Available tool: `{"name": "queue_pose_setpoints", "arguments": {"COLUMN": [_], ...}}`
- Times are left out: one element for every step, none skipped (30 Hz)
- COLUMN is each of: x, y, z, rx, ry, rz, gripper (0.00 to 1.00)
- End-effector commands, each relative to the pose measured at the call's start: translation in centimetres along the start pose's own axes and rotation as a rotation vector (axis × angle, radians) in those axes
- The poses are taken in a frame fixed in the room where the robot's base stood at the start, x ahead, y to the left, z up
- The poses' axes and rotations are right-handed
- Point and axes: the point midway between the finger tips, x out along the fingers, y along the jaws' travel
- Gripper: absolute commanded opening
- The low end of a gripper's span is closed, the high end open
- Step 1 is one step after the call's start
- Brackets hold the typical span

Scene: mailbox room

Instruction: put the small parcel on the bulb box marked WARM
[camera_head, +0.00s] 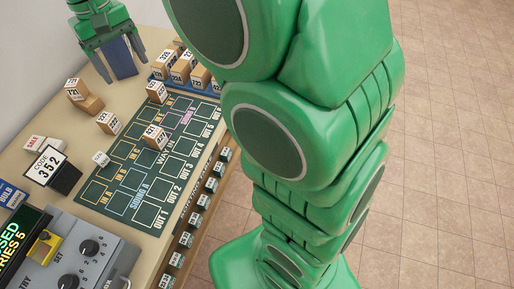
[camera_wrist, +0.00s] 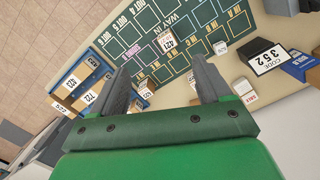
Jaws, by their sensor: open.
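A blue box printed BULB (camera_head: 12,194) lies at the left edge of the table in the head view; I cannot read WARM on it. It also shows at the right in the wrist view (camera_wrist: 299,66). Several brown boxes with white number labels stand about the table, one on the mat (camera_head: 155,138) and one beside it (camera_head: 109,123). A small white cube (camera_head: 101,159) sits at the mat's left edge. I cannot tell which thing is the small parcel. My gripper (camera_wrist: 163,85) is open above the far part of the table, with nothing seen held between its fingers.
A dark code stand reading 352 (camera_head: 50,168), a white box with red print (camera_head: 36,143) and a grey control panel with knobs (camera_head: 80,255) stand at the left. A blue tray (camera_head: 157,84) of labelled boxes is at the back. My arm hides the right.

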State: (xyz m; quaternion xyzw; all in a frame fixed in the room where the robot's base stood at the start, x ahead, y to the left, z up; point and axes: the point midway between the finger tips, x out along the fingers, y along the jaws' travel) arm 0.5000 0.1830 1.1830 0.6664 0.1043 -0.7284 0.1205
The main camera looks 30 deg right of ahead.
Motion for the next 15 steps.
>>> {"name": "queue_pose_setpoints", "arguments": {"x": [0.2,0.3,0.4,0.7,0.9,1.1,1.2,1.4,1.8,2.0,2.2,2.5,2.8,3.1,3.5], "y": [1.0,1.5,2.1,2.6,3.1,3.6,4.1,4.4,5.0,5.3,5.6,6.1,6.4,6.6,7.0], "z": [1.4,2.2,3.2,4.0,4.9,5.9,6.7,7.5,8.6,9.4,10.2,11.3,12.2,13.0,14.1], "rx": [0.017,0.025,0.035,0.044,0.052,0.063,0.072,0.080,0.091,0.100,0.108,0.119,0.128,0.136,0.147], "ry": [-0.006,-0.005,-0.007,-0.011,-0.016,-0.017,-0.016,-0.018,-0.022,-0.023,-0.022,-0.024,-0.028,-0.031,-0.033], "rz": [-0.002,-0.003,-0.004,-0.005,-0.006,-0.007,-0.008,-0.009,-0.011,-0.012,-0.013,-0.014,-0.015,-0.017,-0.018], "gripper": [0.78,0.78,0.78,0.78,0.78,0.78,0.78,0.78,0.78,0.78,0.78,0.78,0.78,0.78,0.78]}}
